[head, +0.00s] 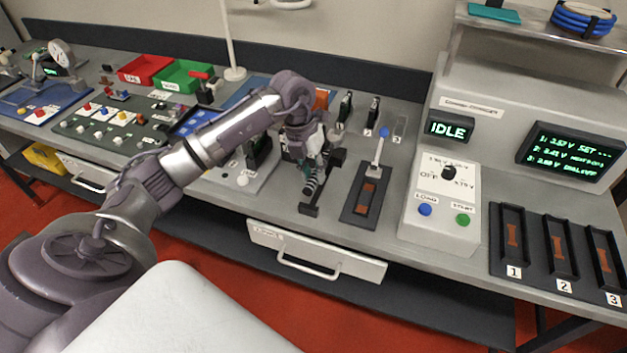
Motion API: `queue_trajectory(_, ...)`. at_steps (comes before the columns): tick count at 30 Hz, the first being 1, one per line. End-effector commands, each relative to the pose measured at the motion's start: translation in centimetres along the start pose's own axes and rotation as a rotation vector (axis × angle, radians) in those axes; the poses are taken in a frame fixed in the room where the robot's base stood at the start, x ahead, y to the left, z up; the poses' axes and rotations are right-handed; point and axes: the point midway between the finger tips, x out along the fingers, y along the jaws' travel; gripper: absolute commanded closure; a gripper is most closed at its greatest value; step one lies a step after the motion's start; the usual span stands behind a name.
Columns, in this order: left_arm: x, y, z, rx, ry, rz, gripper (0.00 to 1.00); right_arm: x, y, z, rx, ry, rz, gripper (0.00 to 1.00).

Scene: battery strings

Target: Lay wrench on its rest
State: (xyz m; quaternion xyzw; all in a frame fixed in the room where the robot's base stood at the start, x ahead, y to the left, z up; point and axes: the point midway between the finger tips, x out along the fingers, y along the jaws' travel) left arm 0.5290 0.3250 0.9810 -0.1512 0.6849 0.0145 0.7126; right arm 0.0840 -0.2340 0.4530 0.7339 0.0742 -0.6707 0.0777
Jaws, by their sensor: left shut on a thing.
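My left gripper (314,160) reaches down over the bench from the left, shut on the wrench. The wrench (310,184) is a slim tool with a dark-and-light banded handle pointing toward the front edge. It is partly hidden by the fingers. Its rest shows as a dark block (309,210) under the handle end, with another dark block (337,157) near the far end. The wrench is over or in these blocks; I cannot tell whether it touches them. My right gripper is not in view.
A dark tray with a white lever (377,158) stands just right of the rest. Farther right are the charger box (440,190) and numbered slots (512,235). Left are a switch panel (115,125), a red bin (146,68) and a green bin (184,74). A drawer (315,255) is below.

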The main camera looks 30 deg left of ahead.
Motion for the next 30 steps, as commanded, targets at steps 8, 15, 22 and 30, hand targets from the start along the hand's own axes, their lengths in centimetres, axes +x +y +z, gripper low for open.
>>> queue_trajectory(8, 3.2, 0.6, -0.1, -0.002, 0.001, -0.002, 1.00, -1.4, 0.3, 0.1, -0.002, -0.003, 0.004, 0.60)
queue_trajectory(15, 3.6, 0.7, 0.0, 0.000, -0.002, -0.001, 1.00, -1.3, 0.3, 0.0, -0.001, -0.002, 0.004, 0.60)
queue_trajectory(22, 4.0, 0.7, -0.1, -0.001, 0.001, 0.000, 0.61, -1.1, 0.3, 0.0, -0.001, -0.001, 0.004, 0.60)
queue_trajectory(30, 4.0, 0.7, -0.1, -0.001, 0.001, 0.000, 0.51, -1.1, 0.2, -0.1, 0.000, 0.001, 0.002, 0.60)
